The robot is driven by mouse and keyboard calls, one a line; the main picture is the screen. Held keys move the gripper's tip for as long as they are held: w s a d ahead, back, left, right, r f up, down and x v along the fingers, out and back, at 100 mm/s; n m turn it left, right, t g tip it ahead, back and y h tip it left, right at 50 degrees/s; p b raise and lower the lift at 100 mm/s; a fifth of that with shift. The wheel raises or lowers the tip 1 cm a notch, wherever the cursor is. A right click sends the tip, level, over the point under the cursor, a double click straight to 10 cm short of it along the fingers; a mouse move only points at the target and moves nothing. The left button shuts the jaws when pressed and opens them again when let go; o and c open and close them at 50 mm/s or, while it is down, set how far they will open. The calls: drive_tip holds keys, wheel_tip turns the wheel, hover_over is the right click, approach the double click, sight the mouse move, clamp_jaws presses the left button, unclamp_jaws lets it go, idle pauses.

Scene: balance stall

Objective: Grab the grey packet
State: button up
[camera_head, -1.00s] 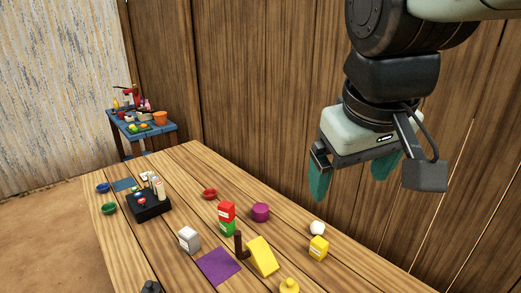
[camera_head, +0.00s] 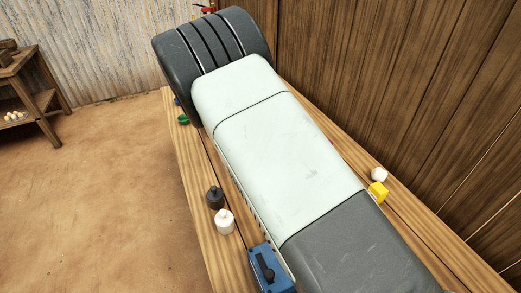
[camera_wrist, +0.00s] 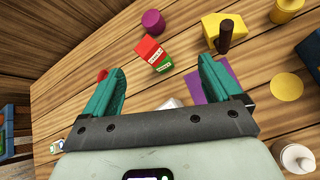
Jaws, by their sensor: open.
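The grey packet (camera_wrist: 170,103) shows in the wrist view as a small pale piece just past the gripper's front edge, between the two fingers. Most of it is hidden by my gripper body. My gripper (camera_wrist: 162,67) has two green fingers spread wide with nothing held between them. It is above the table, with the packet below it; how high I cannot tell. In the head view my arm covers the middle of the table, so packet and gripper are hidden there.
In the head view, black (camera_head: 215,197) and white (camera_head: 224,223) weights stand left of my arm.

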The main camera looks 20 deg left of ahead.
drive_tip(key=s+a+f+n+t, duration=0.2)
drive_tip(key=a+f+n, duration=0.1)
drive_tip(key=a+f, duration=0.25)
drive_tip(key=s+a+f+n+t, duration=0.2)
drive_tip(key=s+a+f+n, duration=0.1)
drive_tip(key=a+f, duration=0.3)
drive_tip(key=shift+n+y, duration=0.3)
drive_tip(key=x, duration=1.1)
drive_tip(key=shift+s+d+f, duration=0.1)
drive_tip(key=shift+d+f, duration=0.25)
drive_tip(key=shift+d, duration=0.2)
drive_tip(key=shift+c, duration=0.4)
drive_tip(key=c, duration=1.1)
